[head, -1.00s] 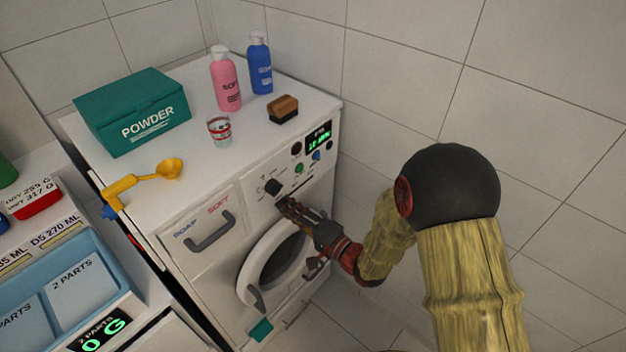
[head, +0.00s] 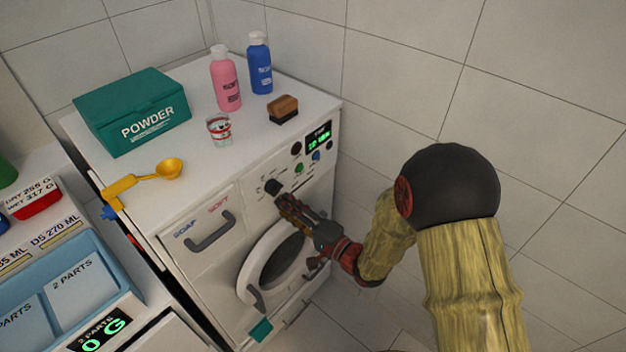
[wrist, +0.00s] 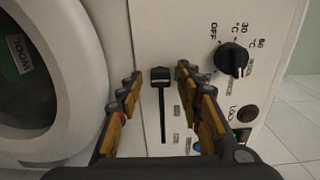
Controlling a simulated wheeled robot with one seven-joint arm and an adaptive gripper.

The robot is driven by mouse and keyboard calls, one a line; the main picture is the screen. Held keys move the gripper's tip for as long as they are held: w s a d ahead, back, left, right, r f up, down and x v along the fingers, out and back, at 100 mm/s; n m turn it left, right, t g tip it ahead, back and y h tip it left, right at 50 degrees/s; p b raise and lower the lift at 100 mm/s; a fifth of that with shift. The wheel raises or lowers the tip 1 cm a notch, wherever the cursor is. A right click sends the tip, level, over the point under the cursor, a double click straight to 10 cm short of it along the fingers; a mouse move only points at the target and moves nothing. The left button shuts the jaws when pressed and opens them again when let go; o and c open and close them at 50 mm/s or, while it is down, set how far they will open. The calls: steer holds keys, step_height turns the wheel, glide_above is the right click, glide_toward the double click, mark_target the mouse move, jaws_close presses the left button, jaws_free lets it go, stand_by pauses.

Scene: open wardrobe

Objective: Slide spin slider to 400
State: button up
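The spin slider (wrist: 160,75) is a black knob at one end of a straight slot in the white washing machine front, seen in the wrist view. The slot runs down the picture from the knob. Small marks beside the slot are too small to read. My gripper (wrist: 158,72) is open, with one finger on each side of the knob. I cannot tell whether either finger touches it. In the head view, my gripper (head: 285,200) is at the control panel, just below the black dial (head: 272,186), and it hides part of the slider area.
The dial also shows in the wrist view (wrist: 230,60), close to the right finger. Powder box (head: 135,112), bottles, brush (head: 283,109), cup and yellow scoop stand on the machine top.

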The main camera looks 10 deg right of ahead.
steer(key=shift+s, duration=0.1)
steer(key=v, duration=0.7)
stand_by(0.5)
stand_by(0.4)
